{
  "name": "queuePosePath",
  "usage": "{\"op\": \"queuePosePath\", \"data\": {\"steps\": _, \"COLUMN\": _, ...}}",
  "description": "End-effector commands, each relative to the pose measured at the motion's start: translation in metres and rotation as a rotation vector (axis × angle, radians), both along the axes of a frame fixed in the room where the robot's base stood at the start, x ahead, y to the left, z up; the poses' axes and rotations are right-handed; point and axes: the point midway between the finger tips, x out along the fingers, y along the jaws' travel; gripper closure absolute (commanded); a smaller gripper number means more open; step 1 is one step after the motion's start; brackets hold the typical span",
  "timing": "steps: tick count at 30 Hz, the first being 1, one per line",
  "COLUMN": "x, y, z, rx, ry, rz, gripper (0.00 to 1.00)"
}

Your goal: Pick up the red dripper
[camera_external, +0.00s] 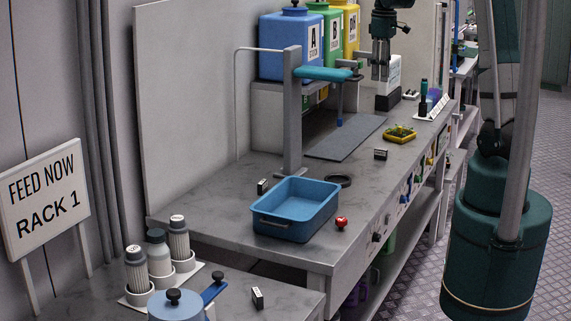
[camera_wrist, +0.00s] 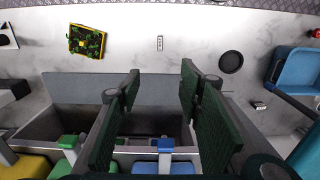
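In the external view a small red object (camera_external: 341,222), too small to make out in detail, sits on the grey bench just right of the blue tray, near the bench's front edge. It is the only thing there that could be the red dripper. My gripper (camera_external: 380,73) hangs pointing down over the far part of the bench, well behind and above the red object. In the wrist view my gripper's dark ribbed fingers (camera_wrist: 160,72) are spread apart with nothing between them.
A post (camera_external: 292,120) with a teal arm stands behind the tray. Blue, green and yellow tanks (camera_external: 285,45) stand at the back. A yellow tray of plants (camera_external: 399,140) lies farther right.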

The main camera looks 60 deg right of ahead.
Motion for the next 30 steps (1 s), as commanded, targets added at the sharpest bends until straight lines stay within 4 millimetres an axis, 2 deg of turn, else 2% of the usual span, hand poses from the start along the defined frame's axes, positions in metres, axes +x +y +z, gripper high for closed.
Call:
{"op": "queuePosePath", "data": {"steps": 3, "x": 0.000, "y": 0.000, "z": 0.030, "rx": 0.000, "ry": 0.000, "rz": 0.000, "gripper": 0.64}}
{"op": "queuePosePath", "data": {"steps": 12, "x": 0.000, "y": 0.000, "z": 0.085, "rx": 0.000, "ry": 0.000, "rz": 0.000, "gripper": 0.64}}
{"op": "queuePosePath", "data": {"steps": 23, "x": 0.025, "y": 0.070, "z": 0.089, "rx": 0.000, "ry": 0.000, "rz": 0.138, "gripper": 0.64}}
{"op": "queuePosePath", "data": {"steps": 26, "x": 0.032, "y": 0.097, "z": 0.092, "rx": 0.000, "ry": 0.000, "rz": 0.191, "gripper": 0.64}}
{"op": "queuePosePath", "data": {"steps": 30, "x": 0.042, "y": 0.142, "z": 0.095, "rx": 0.000, "ry": 0.000, "rz": 0.281, "gripper": 0.64}}
